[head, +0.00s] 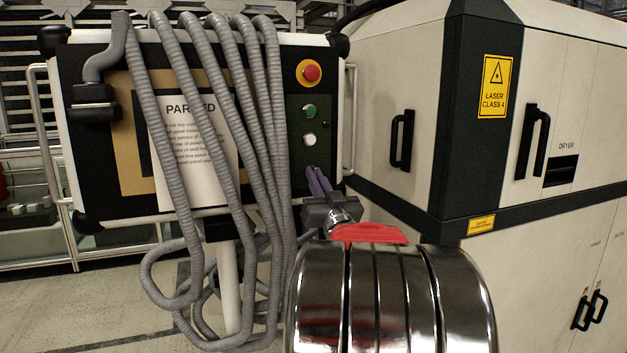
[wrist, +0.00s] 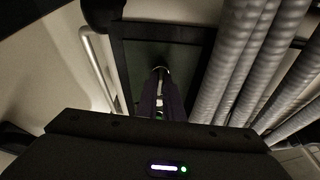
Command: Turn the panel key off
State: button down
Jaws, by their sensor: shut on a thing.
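The control panel (head: 300,150) has a green strip at its right side. My gripper (head: 316,174) reaches the lower part of this strip, below the white button. Its purple fingers are shut on the panel key.
Grey corrugated hoses (head: 225,110) hang over the panel, close left of my gripper. A paper sheet headed "PARKED" (head: 190,150) is on the panel. A metal rail (head: 351,120) runs along the panel's right edge. A cream and black dryer cabinet (head: 480,130) stands at right.

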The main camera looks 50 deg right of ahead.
jog(key=shift+s+d+r+n+t+y, duration=0.1)
jog(key=shift+n+t+y, duration=0.25)
jog(key=shift+n+y, duration=0.9)
jog(key=shift+r+n+t+y, duration=0.15)
jog(key=shift+n+t+y, duration=0.2)
jog(key=shift+n, duration=1.75)
jog(key=shift+s+d+r+n+t+y, duration=0.1)
jog(key=shift+n+t+y, duration=0.2)
jog(key=shift+n+y, duration=0.95)
jog(key=shift+w+a+n+h, duration=0.1)
jog(key=shift+n+h, duration=0.25)
jog(key=shift+n, duration=0.25)
jog(key=c, duration=1.9)
grip_release()
jog(key=shift+f, duration=0.2)
jog(key=v, duration=1.3)
jog(key=shift+s, duration=0.35)
jog(key=shift+a+f, duration=0.15)
